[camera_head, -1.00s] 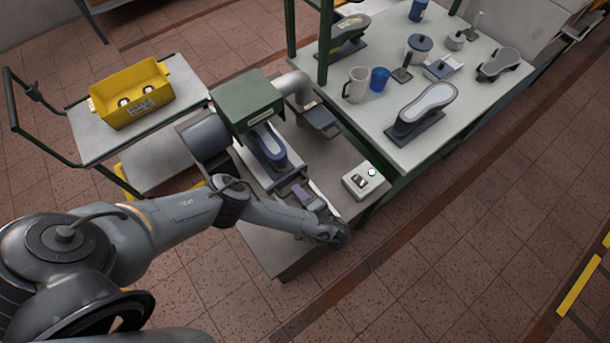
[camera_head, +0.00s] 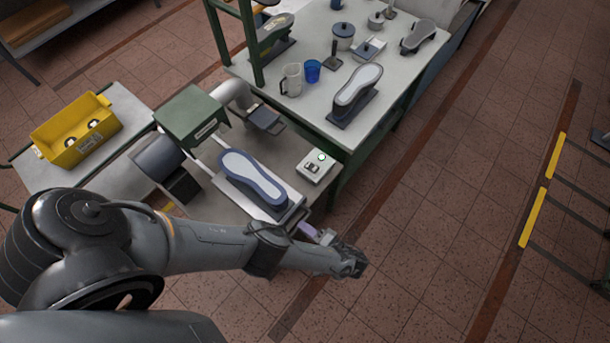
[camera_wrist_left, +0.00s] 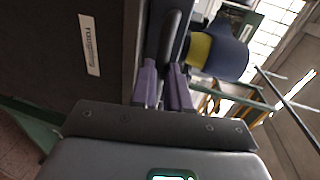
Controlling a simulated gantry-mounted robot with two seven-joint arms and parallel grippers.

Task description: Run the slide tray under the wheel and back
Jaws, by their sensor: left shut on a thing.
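The slide tray (camera_head: 290,212) is a flat light plate on the bench, out in front of the green wheel hood (camera_head: 192,115). A shoe last (camera_head: 250,178) with a pale top and blue-grey sides lies on it. The wheel itself is hidden by the hood. My left gripper (camera_head: 304,230) is at the tray's near right end. In the left wrist view its purple fingers (camera_wrist_left: 163,85) are shut on the tray's dark handle bar (camera_wrist_left: 170,42). The blue last with a yellow part (camera_wrist_left: 222,52) shows beyond them. My right gripper is not in view.
A yellow bin (camera_head: 75,135) is on a cart at left. The white table (camera_head: 330,85) holds lasts, a jug and cups.

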